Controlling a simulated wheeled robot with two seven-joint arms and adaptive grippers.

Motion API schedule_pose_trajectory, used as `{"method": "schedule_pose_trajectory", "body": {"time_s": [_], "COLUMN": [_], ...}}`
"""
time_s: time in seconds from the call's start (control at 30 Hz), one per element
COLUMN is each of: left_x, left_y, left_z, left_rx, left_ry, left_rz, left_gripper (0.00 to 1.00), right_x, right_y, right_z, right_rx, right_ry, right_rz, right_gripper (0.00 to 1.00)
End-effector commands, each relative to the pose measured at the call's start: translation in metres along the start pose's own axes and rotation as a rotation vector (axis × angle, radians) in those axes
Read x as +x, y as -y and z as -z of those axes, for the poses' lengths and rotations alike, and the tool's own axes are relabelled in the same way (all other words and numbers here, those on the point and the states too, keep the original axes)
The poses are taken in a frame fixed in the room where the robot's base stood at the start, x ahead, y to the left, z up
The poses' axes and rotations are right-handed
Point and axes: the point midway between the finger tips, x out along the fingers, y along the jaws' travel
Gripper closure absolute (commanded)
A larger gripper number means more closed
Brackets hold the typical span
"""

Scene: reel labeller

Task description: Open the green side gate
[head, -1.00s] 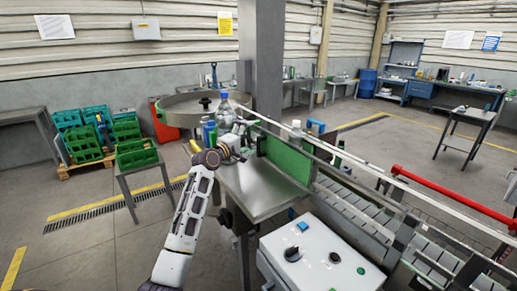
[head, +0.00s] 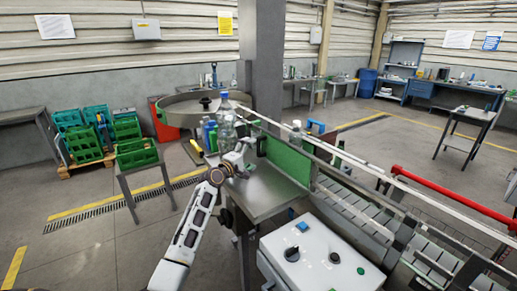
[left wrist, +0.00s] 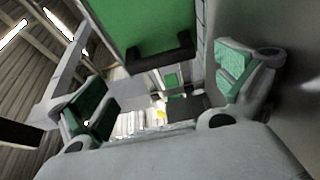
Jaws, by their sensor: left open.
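The green side gate (head: 288,160) stands upright along the far edge of the steel table and looks closed. Its black handle (head: 261,146) is at the gate's left end. In the left wrist view the green gate panel (left wrist: 150,22) fills the top, with the dark handle (left wrist: 158,54) along its lower edge. My left gripper (head: 240,163) is over the table, just left of the handle. In the wrist view its green-padded fingers (left wrist: 165,92) are spread wide with nothing between them, and the handle is beyond them, apart. My right gripper is out of view.
Clear bottles (head: 226,128) stand at the table's left end, near my left gripper. A white control box (head: 320,258) with a black knob is at the front. The steel table top (head: 262,195) is bare in front of the gate. A conveyor (head: 365,215) runs along the right.

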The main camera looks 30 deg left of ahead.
Motion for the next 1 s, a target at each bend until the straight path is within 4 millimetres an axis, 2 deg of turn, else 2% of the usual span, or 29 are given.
{"method": "schedule_pose_trajectory", "body": {"time_s": [0.6,1.0], "left_x": [0.048,0.064], "left_y": [-0.001,0.000], "left_z": [0.000,0.000], "left_rx": [0.000,0.000], "left_ry": [0.000,0.000], "left_rz": [0.000,0.001], "left_gripper": [0.00,0.00], "right_x": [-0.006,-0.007], "right_y": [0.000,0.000], "right_z": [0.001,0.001], "right_rx": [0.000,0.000], "right_ry": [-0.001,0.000], "right_rz": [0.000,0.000], "right_gripper": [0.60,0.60]}}
